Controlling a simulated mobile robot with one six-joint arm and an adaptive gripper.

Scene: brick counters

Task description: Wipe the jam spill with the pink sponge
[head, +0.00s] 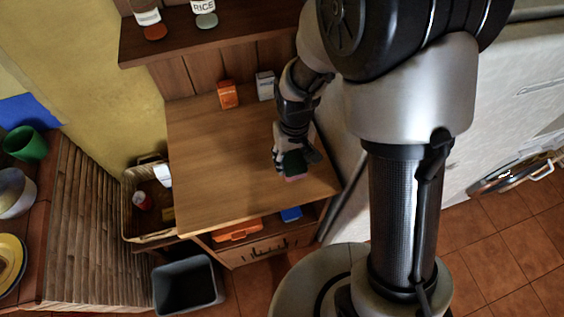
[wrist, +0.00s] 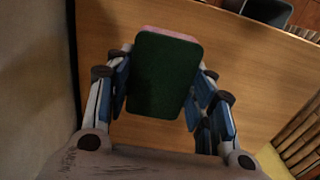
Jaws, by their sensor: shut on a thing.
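My gripper (head: 293,166) is shut on the pink sponge (head: 296,178) over the right part of the wooden counter (head: 215,165). In the wrist view the sponge (wrist: 165,75) shows a dark green face and a thin pink edge, with a finger of my gripper (wrist: 160,95) on each side. I cannot tell whether the sponge touches the counter. No jam spill shows on the visible counter top; the sponge and my arm hide part of the surface.
A wicker basket (head: 150,237) is left of the counter. A grey bin (head: 188,284) stands in front. The counter's middle and left are clear.

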